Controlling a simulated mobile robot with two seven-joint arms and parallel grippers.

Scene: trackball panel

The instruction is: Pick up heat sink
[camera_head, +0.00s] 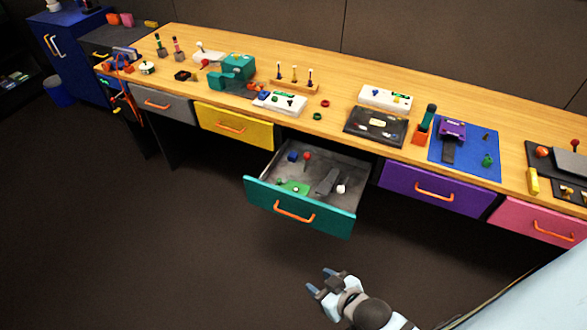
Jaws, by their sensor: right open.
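An open teal drawer (258,193) with an orange handle holds small parts. A dark grey block (327,183) lies in it right of the middle. It may be the heat sink, but it is too small to tell for sure. My left gripper is out of view.
The long wooden workbench (345,81) carries joysticks, white boxes, a black panel (376,127) and a blue mat (465,150). The yellow drawer (235,126) and the purple drawer (436,188) beside the open one are shut. The floor (150,240) in front is clear.

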